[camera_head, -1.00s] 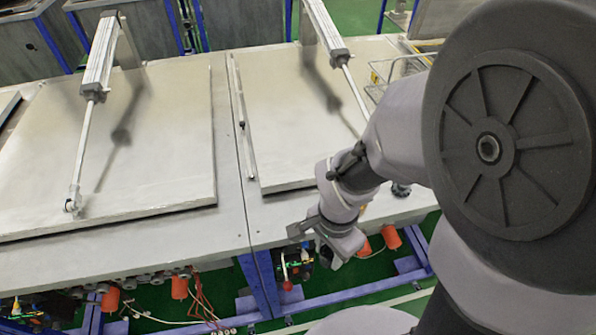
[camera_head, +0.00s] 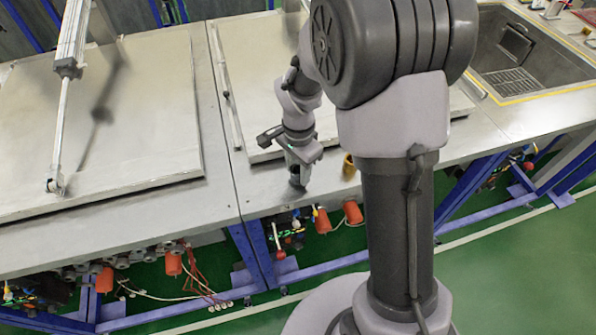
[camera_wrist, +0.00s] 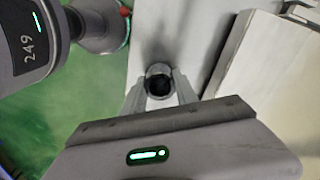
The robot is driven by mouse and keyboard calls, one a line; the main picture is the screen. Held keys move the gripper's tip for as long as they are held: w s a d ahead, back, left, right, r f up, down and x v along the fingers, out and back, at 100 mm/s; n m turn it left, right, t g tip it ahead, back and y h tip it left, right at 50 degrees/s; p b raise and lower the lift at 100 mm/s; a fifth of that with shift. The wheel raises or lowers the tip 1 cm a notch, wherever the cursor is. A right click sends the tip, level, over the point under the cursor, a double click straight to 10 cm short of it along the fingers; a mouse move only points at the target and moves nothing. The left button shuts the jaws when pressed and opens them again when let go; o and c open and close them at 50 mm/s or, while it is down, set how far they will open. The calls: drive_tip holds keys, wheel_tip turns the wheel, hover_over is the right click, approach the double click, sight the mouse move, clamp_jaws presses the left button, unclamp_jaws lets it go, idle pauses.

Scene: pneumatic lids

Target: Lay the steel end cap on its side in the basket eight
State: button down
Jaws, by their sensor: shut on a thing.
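The steel end cap (camera_wrist: 158,80) is a short grey hollow cylinder with a dark opening that faces the wrist camera. My gripper (camera_wrist: 160,88) is shut on it, with one finger on each side. In the head view my gripper (camera_head: 298,172) points down at the front strip of the workbench, with the cap (camera_head: 298,182) at its tip. I cannot tell whether the cap touches the bench. No basket can be made out now; my arm covers part of the bench behind it.
A brass-coloured piece (camera_head: 348,167) stands just right of my gripper on the bench (camera_head: 225,185). A flat lid (camera_head: 255,95) lies behind my gripper, and another lid (camera_head: 150,130) with a cylinder rod lies left. An open sunken basin (camera_head: 535,65) is at right.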

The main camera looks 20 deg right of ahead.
drive_tip(key=shift+f, duration=0.35)
drive_tip(key=shift+f, duration=0.2)
drive_tip(key=c, duration=1.4)
unclamp_jaws()
drive_tip(key=shift+f, duration=0.1)
drive_tip(key=o, duration=0.5)
drive_tip(key=shift+c, duration=0.2)
